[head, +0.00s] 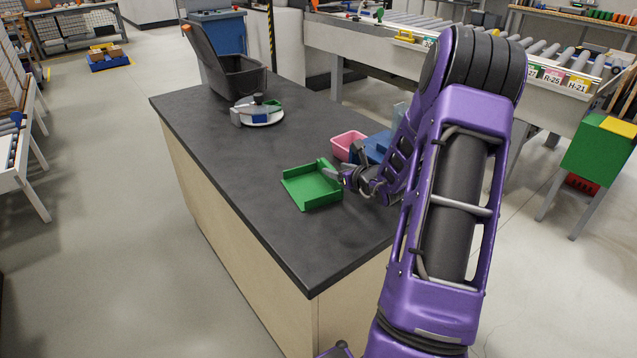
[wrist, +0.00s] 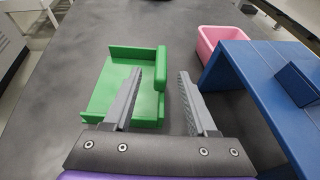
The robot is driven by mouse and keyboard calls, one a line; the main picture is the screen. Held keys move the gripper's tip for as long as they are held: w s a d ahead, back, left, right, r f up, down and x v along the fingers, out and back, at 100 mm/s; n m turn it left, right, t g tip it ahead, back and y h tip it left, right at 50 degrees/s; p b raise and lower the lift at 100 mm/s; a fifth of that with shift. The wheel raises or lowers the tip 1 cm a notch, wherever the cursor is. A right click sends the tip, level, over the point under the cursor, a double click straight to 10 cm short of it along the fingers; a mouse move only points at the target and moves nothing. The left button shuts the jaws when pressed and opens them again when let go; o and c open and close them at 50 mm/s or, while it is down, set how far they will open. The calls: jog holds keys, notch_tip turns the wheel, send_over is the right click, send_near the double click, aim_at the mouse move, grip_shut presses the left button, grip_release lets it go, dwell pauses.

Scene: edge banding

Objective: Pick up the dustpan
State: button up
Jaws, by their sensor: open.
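The green dustpan (head: 311,186) lies on the dark worktop (head: 215,165), near its middle. In the wrist view the dustpan (wrist: 105,92) shows its flat tray with raised walls, and a thick green upright part at its right side. My gripper (head: 345,178) is at the dustpan's right side in the head view. In the wrist view my gripper (wrist: 160,75) is open, with the left finger over or beside the green part and the right finger over bare worktop. Nothing is between the fingers except worktop and perhaps the dustpan's edge; contact cannot be told.
A pink bin (head: 347,145) and a blue stand (wrist: 255,70) are close on the right. A round white tray (head: 258,117) with small items and a dark grey bin (head: 238,75) stand farther back. The worktop's left and front parts are clear.

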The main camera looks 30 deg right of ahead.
aim_at(331, 168)
jog(key=x, duration=0.6)
jog(key=shift+w+f, duration=0.2)
jog(key=shift+w, duration=0.1)
grip_shut()
